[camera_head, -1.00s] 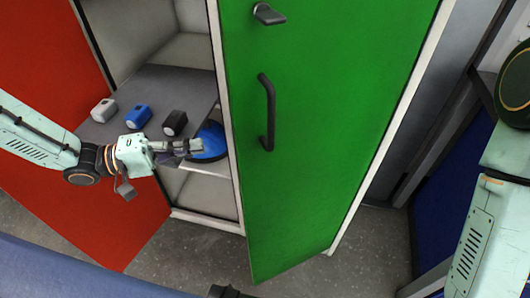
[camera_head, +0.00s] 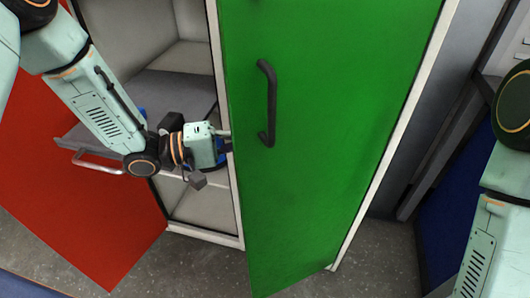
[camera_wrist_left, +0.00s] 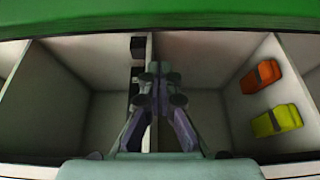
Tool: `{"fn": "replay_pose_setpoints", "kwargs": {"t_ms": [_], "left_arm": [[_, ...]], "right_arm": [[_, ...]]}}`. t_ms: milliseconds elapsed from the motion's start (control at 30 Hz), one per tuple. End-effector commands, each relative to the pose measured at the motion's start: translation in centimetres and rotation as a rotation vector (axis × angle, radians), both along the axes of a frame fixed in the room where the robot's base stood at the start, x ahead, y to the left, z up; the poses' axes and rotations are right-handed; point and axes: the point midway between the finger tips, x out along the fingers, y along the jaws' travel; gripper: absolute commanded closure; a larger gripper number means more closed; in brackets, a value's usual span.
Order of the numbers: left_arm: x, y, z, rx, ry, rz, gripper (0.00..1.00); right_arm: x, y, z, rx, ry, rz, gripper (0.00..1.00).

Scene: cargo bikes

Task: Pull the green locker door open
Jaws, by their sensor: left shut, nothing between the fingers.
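The green locker door (camera_head: 340,110) stands ajar in the head view, its left edge away from the locker frame. Its dark bar handle (camera_head: 268,103) is near that edge. My left gripper (camera_head: 228,140) reaches the door's left edge, and its fingertips are hidden behind the door there. In the left wrist view my left gripper (camera_wrist_left: 157,75) is shut and empty, in front of the locker's inside. The green door (camera_wrist_left: 160,18) spans the top of that view. I cannot tell whether the fingers touch it. My right gripper is out of view.
A red door (camera_head: 75,190) stands open at left, beside the open locker with a grey pull-out shelf (camera_head: 185,90). In the wrist view, an orange object (camera_wrist_left: 260,77) and a yellow object (camera_wrist_left: 277,121) lie in the right compartment. Speckled floor (camera_head: 215,265) is clear below.

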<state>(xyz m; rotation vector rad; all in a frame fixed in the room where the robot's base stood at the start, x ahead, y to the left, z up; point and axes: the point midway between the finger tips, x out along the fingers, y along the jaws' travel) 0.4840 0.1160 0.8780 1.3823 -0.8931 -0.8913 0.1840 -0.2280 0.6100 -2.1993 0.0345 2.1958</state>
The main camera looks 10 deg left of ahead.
Motion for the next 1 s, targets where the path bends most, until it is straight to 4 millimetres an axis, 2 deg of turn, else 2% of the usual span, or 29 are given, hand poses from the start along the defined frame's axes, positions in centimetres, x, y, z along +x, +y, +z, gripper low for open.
{"fn": "replay_pose_setpoints", "kwargs": {"t_ms": [100,333,1000], "left_arm": [[-1.4,-1.1,-0.1,-0.001,0.003,-0.002,1.0],[-2.9,-2.3,-0.1,-0.001,0.001,-0.001,1.0],[-3.2,-2.5,0.0,0.0,0.0,0.001,1.0]], "right_arm": [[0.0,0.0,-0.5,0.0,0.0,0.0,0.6],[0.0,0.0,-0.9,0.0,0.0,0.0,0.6],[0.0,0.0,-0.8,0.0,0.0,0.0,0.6]]}}
